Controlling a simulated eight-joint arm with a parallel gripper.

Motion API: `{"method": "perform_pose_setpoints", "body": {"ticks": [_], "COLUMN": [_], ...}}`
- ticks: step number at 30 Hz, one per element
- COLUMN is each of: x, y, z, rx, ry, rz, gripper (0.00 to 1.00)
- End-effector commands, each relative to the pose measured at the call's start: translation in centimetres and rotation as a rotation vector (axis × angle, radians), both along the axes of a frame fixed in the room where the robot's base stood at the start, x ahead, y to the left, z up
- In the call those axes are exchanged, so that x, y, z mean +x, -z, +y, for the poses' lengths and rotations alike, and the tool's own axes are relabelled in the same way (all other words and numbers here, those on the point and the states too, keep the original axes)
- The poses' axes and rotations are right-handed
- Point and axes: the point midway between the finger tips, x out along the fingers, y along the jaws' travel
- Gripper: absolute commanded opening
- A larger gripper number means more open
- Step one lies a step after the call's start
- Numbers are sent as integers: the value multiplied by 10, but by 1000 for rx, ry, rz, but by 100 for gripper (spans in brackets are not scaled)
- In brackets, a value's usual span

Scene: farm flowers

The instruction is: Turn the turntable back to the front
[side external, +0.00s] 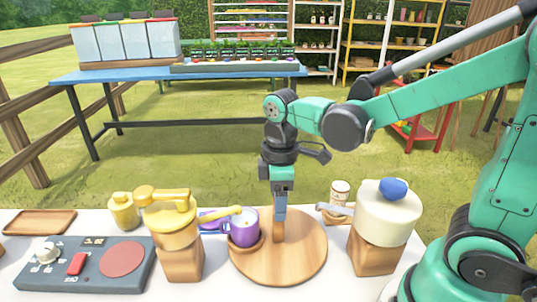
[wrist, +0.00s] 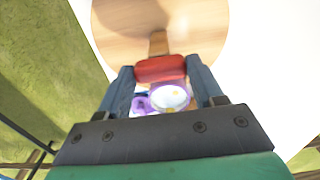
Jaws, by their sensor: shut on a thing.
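The turntable (side external: 300,262) is a round wooden disc on the white table; its pale top also shows in the wrist view (wrist: 200,25). An upright wooden post stands on it, below my gripper (side external: 279,212). In the wrist view my gripper (wrist: 160,68) has its two blue-grey fingers on either side of a red handle (wrist: 160,68) and is shut on it. A purple mug (side external: 245,228) stands on a brown saucer at the disc's left side; it shows between the fingers in the wrist view (wrist: 168,96), partly hidden.
A yellow dispenser (side external: 168,222) stands close left of the turntable, and a cream one (side external: 387,215) with a blue knob close right. A small jar (side external: 340,191) stands behind.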

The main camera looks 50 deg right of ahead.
Motion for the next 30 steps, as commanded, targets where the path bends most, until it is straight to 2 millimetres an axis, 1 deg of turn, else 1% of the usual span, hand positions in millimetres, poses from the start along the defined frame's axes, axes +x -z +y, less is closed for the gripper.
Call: {"method": "perform_pose_setpoints", "body": {"ticks": [11, 30], "x": [0, 0], "y": [0, -1], "z": [0, 0], "rx": [-1, -1], "ry": [106, 424], "rz": [1, 1], "gripper": [0, 0]}}
